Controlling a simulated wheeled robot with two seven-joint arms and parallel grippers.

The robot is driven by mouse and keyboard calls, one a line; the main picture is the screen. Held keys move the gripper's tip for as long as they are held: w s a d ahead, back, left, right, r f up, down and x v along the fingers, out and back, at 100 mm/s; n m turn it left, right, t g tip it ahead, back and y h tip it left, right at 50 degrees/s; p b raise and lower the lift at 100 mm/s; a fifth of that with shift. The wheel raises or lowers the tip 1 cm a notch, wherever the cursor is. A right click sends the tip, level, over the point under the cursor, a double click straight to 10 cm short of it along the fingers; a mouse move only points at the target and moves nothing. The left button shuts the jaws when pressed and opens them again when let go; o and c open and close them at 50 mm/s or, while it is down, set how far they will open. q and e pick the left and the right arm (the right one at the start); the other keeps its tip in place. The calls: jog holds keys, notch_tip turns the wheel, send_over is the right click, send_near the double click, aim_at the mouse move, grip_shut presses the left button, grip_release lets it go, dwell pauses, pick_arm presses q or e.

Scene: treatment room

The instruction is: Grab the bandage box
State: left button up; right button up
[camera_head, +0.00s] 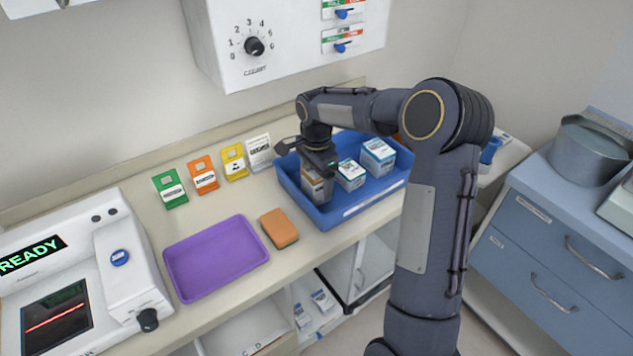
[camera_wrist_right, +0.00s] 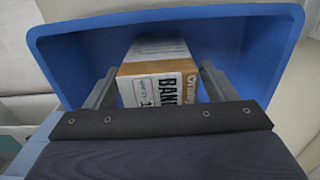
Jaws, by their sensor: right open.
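The bandage box (camera_wrist_right: 158,75), brown and white with "BAN" lettering showing, stands in the blue tray (camera_wrist_right: 75,60). In the head view the bandage box (camera_head: 316,190) is at the left end of the blue tray (camera_head: 350,211), partly covered by my gripper. My right gripper (camera_wrist_right: 155,85) is open, with one finger on each side of the box; I cannot tell whether the fingers touch it. In the head view my right gripper (camera_head: 318,168) is over the box from above. My left gripper is not in view.
Two white and blue boxes (camera_head: 350,174) (camera_head: 378,155) stand in the tray to the right. A purple tray (camera_head: 215,258) and an orange-brown block (camera_head: 279,228) lie to the left. Several coloured cards (camera_head: 203,175) stand along the wall. A white machine (camera_head: 80,275) is far left.

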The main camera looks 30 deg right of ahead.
jog(key=c, duration=1.1)
jog(key=shift+r, duration=0.1)
